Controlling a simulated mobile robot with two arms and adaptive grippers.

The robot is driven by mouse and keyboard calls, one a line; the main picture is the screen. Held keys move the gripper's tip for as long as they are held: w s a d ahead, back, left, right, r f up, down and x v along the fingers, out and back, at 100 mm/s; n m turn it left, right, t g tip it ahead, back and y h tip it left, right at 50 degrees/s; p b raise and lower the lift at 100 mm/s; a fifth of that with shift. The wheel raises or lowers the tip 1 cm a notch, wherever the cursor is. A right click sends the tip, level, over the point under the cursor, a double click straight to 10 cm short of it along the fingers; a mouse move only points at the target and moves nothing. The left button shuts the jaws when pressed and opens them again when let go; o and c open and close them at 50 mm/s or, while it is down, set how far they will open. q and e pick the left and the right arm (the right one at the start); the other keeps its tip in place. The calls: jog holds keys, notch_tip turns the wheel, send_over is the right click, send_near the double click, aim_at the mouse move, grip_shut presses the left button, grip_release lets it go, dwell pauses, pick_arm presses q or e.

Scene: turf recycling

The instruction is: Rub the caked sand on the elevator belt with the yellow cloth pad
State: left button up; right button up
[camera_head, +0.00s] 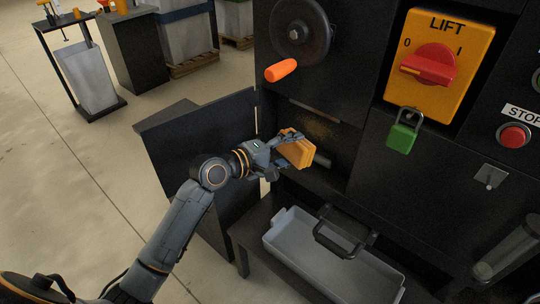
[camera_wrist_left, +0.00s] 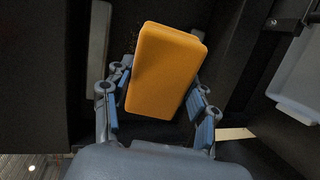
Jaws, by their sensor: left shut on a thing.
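The yellow cloth pad (camera_head: 298,150) is an orange-yellow block held in my left gripper (camera_head: 284,152), at the open hatch in the dark machine. In the left wrist view the pad (camera_wrist_left: 165,70) fills the middle, tilted, between the blue-padded fingers of my left gripper (camera_wrist_left: 160,118). The caked sand (camera_head: 318,126) shows as a brown speckled patch on the dark belt inside the hatch, just above and right of the pad. Part of the belt is hidden behind the pad. I cannot tell whether the pad touches the belt. My right gripper is not in view.
The open hatch door (camera_head: 200,140) stands left of the arm. A grey tray (camera_head: 290,258) with a black handle sits below the hatch. Above are a handwheel with an orange grip (camera_head: 281,70), a lift switch (camera_head: 440,62) and a green padlock (camera_head: 402,136). Open floor lies left.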

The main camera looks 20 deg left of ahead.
aim_at(296, 119)
pick_arm(q)
jog(key=w+a+f+n+t+y+b, duration=0.1)
jog(key=w+a+n+t+y+b, duration=0.2)
jog(key=a, duration=0.4)
jog(key=shift+t+h, duration=0.3)
jog(key=shift+t, duration=0.3)
jog(key=shift+b+x, duration=1.3)
jog(key=shift+x, duration=1.85)
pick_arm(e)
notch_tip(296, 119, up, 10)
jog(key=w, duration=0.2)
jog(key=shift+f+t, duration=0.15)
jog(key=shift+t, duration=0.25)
pick_arm(q)
jog(key=shift+d+f, duration=0.1)
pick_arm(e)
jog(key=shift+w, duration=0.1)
pick_arm(q)
jog(key=shift+x, duration=0.9)
jog(key=shift+d, duration=0.1)
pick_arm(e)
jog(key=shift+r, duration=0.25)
